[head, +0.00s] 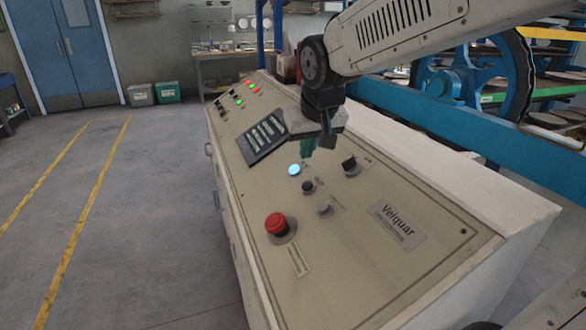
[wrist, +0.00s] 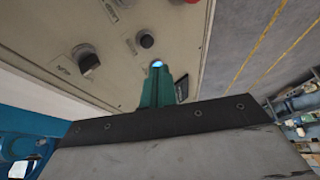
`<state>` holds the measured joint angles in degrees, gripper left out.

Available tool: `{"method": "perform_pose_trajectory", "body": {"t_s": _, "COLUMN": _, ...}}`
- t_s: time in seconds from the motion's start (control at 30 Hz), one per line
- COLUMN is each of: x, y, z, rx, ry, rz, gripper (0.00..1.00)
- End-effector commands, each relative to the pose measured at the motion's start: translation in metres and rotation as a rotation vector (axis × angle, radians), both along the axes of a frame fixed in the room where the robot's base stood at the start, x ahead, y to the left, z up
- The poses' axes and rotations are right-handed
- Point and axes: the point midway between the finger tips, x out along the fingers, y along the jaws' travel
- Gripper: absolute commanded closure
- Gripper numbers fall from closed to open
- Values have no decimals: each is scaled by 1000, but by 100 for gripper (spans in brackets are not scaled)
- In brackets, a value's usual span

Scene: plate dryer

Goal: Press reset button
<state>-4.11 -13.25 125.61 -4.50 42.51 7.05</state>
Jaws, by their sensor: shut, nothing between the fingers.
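My gripper (head: 309,146) is shut and empty, with its green fingers pointing down at the sloped control panel (head: 375,270). A lit blue-white button (head: 294,169) lies just below and left of the fingertips in the head view. In the wrist view the glowing blue button (wrist: 157,64) shows right at the tips of the shut green fingers (wrist: 157,88), partly hidden by them. I cannot tell whether they touch. No label reading "reset" is legible. A red mushroom button (head: 276,224) stands nearer on the panel.
Black knobs (head: 349,163) (head: 307,187) and a grey switch (head: 325,208) sit near the blue button. A dark slotted block (head: 263,139) and red and green lamps (head: 239,101) lie farther up the panel. Open floor is at left; a blue-framed machine (head: 460,82) stands at right.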

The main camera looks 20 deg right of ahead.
Motion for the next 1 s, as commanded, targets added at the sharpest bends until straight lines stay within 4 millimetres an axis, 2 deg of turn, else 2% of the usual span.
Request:
{"method": "perform_pose_trajectory", "body": {"t_s": 0.03, "x": 29, "y": 6, "z": -4, "rx": 2, "ry": -26, "rz": 5, "gripper": 100}}
{"method": "perform_pose_trajectory", "body": {"t_s": 0.1, "x": 63, "y": 13, "z": -8, "rx": 5, "ry": -69, "rz": 10, "gripper": 100}}
{"method": "perform_pose_trajectory", "body": {"t_s": 0.2, "x": 101, "y": 22, "z": -13, "rx": 14, "ry": -119, "rz": 15, "gripper": 100}}
{"method": "perform_pose_trajectory", "body": {"t_s": 0.33, "x": 131, "y": 31, "z": -18, "rx": 21, "ry": -162, "rz": 22, "gripper": 100}}
{"method": "perform_pose_trajectory", "body": {"t_s": 0.5, "x": 144, "y": 34, "z": -20, "rx": 24, "ry": -181, "rz": 24, "gripper": 100}}
{"method": "perform_pose_trajectory", "body": {"t_s": 0.83, "x": 143, "y": 33, "z": -21, "rx": 24, "ry": -180, "rz": 24, "gripper": 100}}
{"method": "perform_pose_trajectory", "body": {"t_s": 1.0, "x": 143, "y": 27, "z": -32, "rx": 25, "ry": -177, "rz": 23, "gripper": 100}}
